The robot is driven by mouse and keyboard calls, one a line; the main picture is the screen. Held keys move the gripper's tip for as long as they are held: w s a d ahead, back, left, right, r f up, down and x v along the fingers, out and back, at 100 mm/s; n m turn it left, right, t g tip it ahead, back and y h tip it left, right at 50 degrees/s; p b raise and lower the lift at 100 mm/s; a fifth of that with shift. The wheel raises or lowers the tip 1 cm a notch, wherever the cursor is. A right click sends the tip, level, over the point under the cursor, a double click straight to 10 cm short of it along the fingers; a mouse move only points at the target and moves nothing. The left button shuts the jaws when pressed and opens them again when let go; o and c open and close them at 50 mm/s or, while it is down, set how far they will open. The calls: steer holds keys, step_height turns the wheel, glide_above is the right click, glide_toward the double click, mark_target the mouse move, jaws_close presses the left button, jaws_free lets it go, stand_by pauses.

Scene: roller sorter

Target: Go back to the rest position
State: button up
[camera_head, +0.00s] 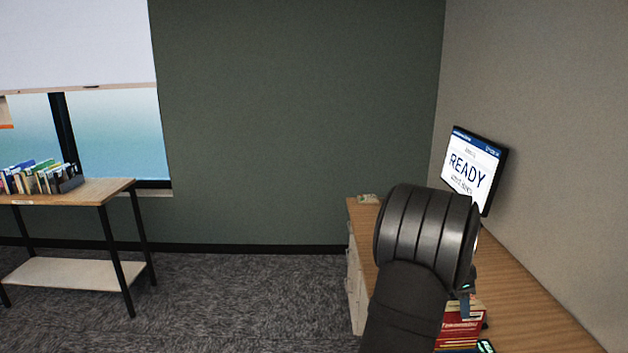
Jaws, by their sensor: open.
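My arm (412,300) rises from the bottom of the head view, with a large dark ribbed joint (428,235) in front of the wooden counter. My gripper cannot be made out; the arm and joint cover the area where it could be. A small dark part with a cyan light (467,287) shows just right of the arm, and I cannot tell what it belongs to. No held object is visible.
A wooden counter (530,290) runs along the right wall. Red books (462,328) are stacked beside my arm. A wall screen (474,170) reads "READY". A shelf table (100,190) with a box of books (42,178) stands left. Carpet (240,300) between is clear.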

steer(key=v, duration=1.2)
steer(key=x, duration=1.7)
steer(key=r, duration=1)
steer(key=shift+w+r, duration=0.1)
steer(key=shift+w, duration=0.1)
steer(key=w, duration=0.6)
steer(key=shift+w+d+f, duration=0.25)
steer(key=shift+f, duration=0.25)
